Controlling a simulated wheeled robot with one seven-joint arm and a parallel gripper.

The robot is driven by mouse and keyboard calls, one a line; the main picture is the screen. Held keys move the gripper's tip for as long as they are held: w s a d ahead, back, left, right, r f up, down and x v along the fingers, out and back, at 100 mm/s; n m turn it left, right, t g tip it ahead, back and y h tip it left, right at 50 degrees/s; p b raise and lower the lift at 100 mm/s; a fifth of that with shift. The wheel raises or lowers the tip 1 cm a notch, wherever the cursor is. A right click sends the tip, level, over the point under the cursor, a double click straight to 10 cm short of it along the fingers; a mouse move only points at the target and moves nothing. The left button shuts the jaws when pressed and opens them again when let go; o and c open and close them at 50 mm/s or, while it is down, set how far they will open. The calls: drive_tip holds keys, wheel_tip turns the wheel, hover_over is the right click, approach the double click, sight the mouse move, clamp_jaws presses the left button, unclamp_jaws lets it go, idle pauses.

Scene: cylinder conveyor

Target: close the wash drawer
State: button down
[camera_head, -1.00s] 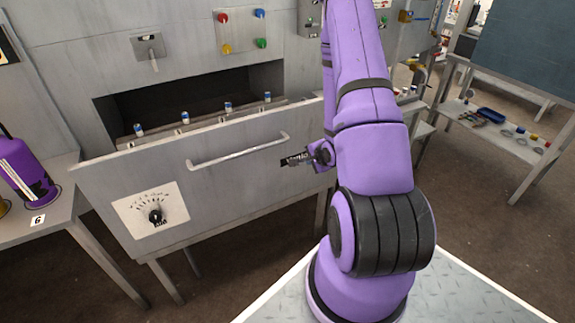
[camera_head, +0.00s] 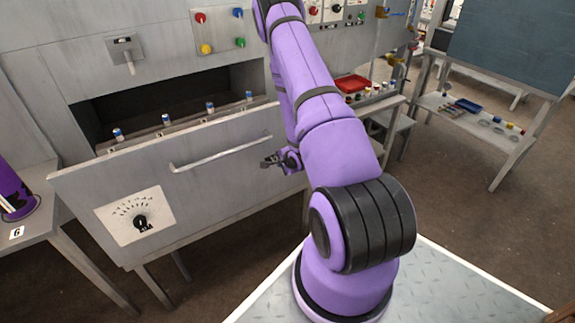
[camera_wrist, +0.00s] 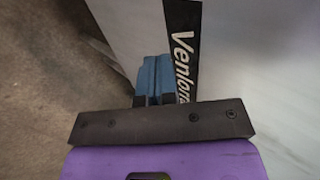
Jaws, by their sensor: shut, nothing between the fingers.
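The wash drawer (camera_head: 90,190) is a grey metal front with a long bar handle (camera_head: 222,153) and a dial. It stands pulled out from the machine, with a dark opening (camera_head: 180,95) behind it. Several small blue-capped vials (camera_head: 167,120) stand in a row behind the drawer front. My gripper (camera_head: 268,161) is just right of the handle, in front of the drawer. In the wrist view my gripper's blue fingers (camera_wrist: 153,78) are together and empty, beside a pale surface with a black label strip (camera_wrist: 182,45). I cannot tell whether the fingertips touch it.
A lever (camera_head: 123,48) and coloured buttons (camera_head: 220,30) are on the machine wall above. A red tray (camera_head: 352,84) sits on a bench to the right. A side table (camera_head: 45,225) with a purple container (camera_head: 14,190) is at the left. A shelf (camera_head: 470,125) stands far right.

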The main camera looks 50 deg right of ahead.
drive_tip(key=shift+w+d, duration=0.2)
drive_tip(key=shift+w, duration=0.35)
drive_tip(key=shift+w+d, duration=0.15)
drive_tip(key=shift+w, duration=0.35)
